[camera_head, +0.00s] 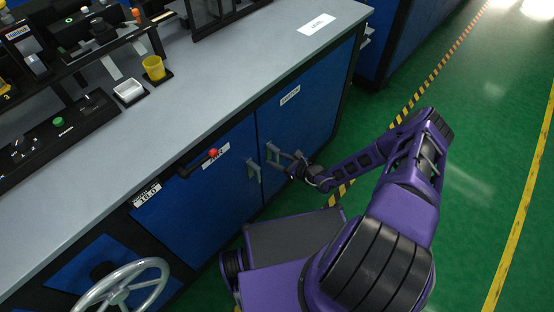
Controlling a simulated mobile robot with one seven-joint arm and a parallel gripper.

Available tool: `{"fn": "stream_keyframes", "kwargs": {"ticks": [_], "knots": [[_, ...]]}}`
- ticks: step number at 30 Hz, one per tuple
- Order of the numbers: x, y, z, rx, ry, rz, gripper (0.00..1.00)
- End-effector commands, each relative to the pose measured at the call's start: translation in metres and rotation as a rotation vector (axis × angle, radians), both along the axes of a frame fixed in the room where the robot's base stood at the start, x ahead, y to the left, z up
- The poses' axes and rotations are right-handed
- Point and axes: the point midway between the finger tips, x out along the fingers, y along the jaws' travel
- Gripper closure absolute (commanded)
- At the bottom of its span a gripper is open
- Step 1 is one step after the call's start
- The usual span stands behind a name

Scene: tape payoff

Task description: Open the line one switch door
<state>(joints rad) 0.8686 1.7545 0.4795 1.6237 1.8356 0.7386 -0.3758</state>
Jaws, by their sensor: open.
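Two blue cabinet doors stand side by side under the grey worktop, and both look shut. The right door (310,113) bears a small white label (290,95) whose print is too small to read surely. Its grey upright handle (271,153) is at its left edge. The left door (205,185) has a similar handle (254,171) at its right edge. My gripper (286,160) is open at the right door's handle, coming from the right. I cannot tell whether its fingers are around the handle or only beside it.
A red-knobbed lever (212,154) sticks out above the left door. A grey handwheel (122,290) is at lower left. A yellow cup (154,68) and a white tray (129,91) stand on the worktop (215,85). Green floor (480,170) is clear at right.

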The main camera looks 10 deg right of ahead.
Motion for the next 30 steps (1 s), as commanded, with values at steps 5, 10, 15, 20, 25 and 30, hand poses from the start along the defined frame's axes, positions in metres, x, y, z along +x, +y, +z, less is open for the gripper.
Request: {"fn": "stream_keyframes", "kwargs": {"ticks": [5,10,15,20,25,30], "knots": [[-0.0001,-0.0002,0.0002,0.000,0.000,0.000,0.77],[-0.0002,-0.0004,0.0002,-0.001,-0.001,0.000,1.00],[-0.0001,-0.0004,0.0002,-0.001,-0.001,0.000,1.00],[0.0000,-0.0005,0.0003,-0.001,-0.001,0.000,1.00],[0.0000,-0.0005,0.0003,0.000,-0.001,0.000,1.00],[0.0001,-0.0006,0.0004,0.000,-0.002,-0.001,1.00]]}}
